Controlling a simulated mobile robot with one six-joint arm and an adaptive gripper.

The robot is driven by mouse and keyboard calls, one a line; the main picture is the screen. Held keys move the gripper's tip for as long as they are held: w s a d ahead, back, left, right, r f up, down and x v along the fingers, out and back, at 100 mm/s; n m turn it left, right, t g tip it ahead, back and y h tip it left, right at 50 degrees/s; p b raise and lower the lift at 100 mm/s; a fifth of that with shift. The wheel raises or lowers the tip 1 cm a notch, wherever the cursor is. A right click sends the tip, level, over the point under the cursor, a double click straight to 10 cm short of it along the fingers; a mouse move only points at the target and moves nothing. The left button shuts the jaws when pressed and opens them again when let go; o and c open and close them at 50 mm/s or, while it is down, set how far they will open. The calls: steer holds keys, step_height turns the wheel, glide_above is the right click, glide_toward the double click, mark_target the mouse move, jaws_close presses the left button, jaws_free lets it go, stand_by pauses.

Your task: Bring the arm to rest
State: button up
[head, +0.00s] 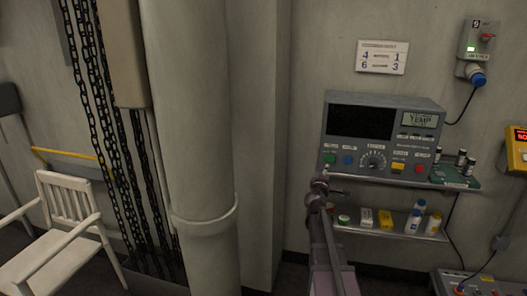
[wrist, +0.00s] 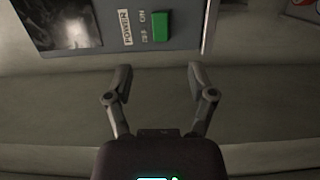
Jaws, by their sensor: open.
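In the head view my arm reaches forward from the bottom, and my gripper (head: 324,172) is at the lower left corner of a grey instrument panel (head: 352,146). In the wrist view my gripper (wrist: 158,80) is open, its two fingers apart with nothing between them. Beyond the fingertips the panel's lower edge shows, with a green switch (wrist: 160,27) beside a "POWER" label. The fingers appear apart from the panel, though the exact gap is hard to tell.
Below the panel, a shelf (head: 431,236) holds small bottles and boxes. A round column (head: 190,130), hanging chains (head: 95,100) and a white chair (head: 65,235) stand to the left. A wall switch box (head: 478,42) with a cable is at upper right.

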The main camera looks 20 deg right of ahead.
steer(key=s+a+f+m+g+y+p, duration=0.2)
steer(key=s+a+m+g+y+p, duration=0.1)
steer(key=s+a, duration=0.5)
steer(key=s+a+f+m+g+y+p, duration=0.3)
steer(key=s+a, duration=0.5)
steer(key=a, duration=0.7)
steer(key=s+a+f+m+g+y+p, duration=0.3)
steer(key=s+a+g+y+p, duration=0.1)
steer(key=s+a+g, duration=0.3)
steer(key=s+a+y, duration=0.1)
steer(key=s+a, duration=0.1)
steer(key=a, duration=0.2)
steer(key=shift+a+m+g+y+p, duration=0.3)
steer(key=shift+m+y+p, duration=0.05)
steer(key=shift+m+y, duration=0.05)
steer(key=shift+w, duration=0.1)
steer(key=shift+c, duration=1)
